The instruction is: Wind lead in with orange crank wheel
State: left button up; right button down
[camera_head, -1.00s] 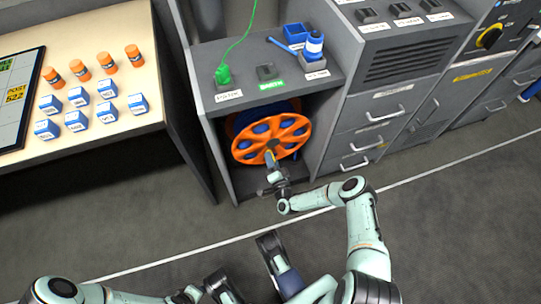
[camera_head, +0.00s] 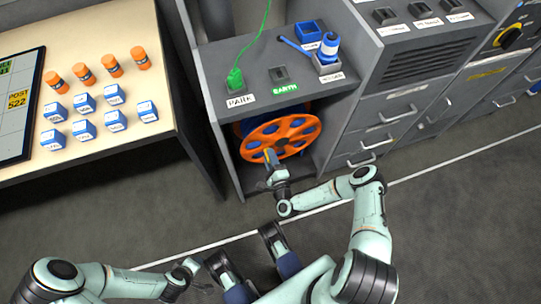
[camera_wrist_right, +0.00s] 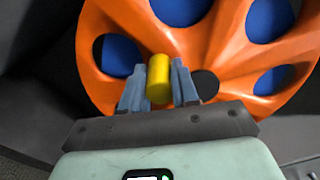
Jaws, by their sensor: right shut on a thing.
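The orange crank wheel (camera_head: 300,126) stands upright in an open bay of the grey cabinet, with blue showing through its holes. It fills most of the right wrist view (camera_wrist_right: 222,35). My right gripper (camera_head: 270,160) is shut on the wheel's yellow handle (camera_wrist_right: 159,78), at the wheel's lower left in the head view. One finger is on each side of the handle. A green lead (camera_head: 262,40) rises from a green plug (camera_head: 235,78) in the PARK socket on the cabinet top. My left gripper (camera_head: 244,248) is low in the head view, its fingers apart and empty.
The cabinet top has an empty EARTH socket (camera_head: 279,74) and a blue-and-white plug (camera_head: 328,47) in a holder. The bay's side walls stand close to the wheel. A table (camera_head: 165,75) at left bears orange cylinders and blue blocks. Floor is clear before the cabinet.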

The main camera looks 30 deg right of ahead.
pick_arm(q)
jog(key=shift+s+f, duration=0.2)
jog(key=shift+s, duration=0.1)
pick_arm(e)
jog(key=shift+a+r+m, duration=0.3)
jog(key=shift+r+m, duration=0.3)
jog(key=shift+m, duration=0.6)
jog(key=c, duration=0.8)
grip_release()
jog(key=shift+r, duration=0.1)
jog(key=shift+c, duration=0.2)
pick_arm(q)
jog(key=shift+s, duration=0.15)
